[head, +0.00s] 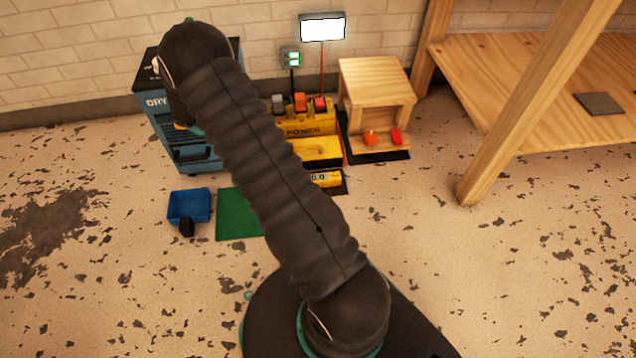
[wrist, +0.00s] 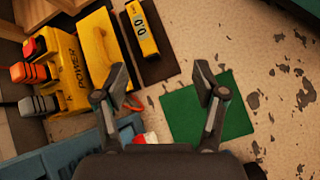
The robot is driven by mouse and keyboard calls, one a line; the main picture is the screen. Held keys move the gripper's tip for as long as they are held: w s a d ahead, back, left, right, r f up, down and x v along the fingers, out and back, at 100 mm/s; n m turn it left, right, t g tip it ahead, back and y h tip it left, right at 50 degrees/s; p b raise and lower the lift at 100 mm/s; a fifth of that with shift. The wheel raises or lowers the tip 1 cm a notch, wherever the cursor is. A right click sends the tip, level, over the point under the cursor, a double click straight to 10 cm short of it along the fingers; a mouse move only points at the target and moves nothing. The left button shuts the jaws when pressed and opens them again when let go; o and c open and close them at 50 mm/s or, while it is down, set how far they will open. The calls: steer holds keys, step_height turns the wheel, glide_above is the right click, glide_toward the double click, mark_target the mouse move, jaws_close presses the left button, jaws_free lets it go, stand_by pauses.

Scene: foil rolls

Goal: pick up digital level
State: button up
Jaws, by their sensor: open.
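The digital level is a short yellow bar with a display reading about 0.0. In the wrist view the digital level (wrist: 142,28) lies on a dark mat (wrist: 158,68) at the top, beyond my fingertips. In the head view only the right part of the level (head: 328,180) shows beside my arm; the rest is hidden behind it. My gripper (wrist: 160,76) is open and empty, its two fingers spread wide, and apart from the level. My gripper is not clearly seen in the head view.
A yellow POWER station (head: 309,128) with coloured battery packs stands behind the level.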

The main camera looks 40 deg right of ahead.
step_height(320, 180, down, 14)
steer(key=d+n+g+h+b, duration=0.1)
steer(key=d+n+h, duration=0.1)
steer(key=d, duration=0.1)
steer(key=n+h, duration=0.3)
glide_toward(318, 181)
steer(key=shift+g, duration=0.3)
steer(key=d+f+b, duration=0.1)
steer(key=d+f, duration=0.2)
steer(key=shift+w+d, duration=0.15)
steer(key=shift+r+x, duration=0.15)
steer(key=shift+x, duration=1.1)
steer(key=shift+r+x, duration=0.1)
steer(key=shift+x, duration=1.2)
steer(key=shift+d, duration=0.1)
jaws_close()
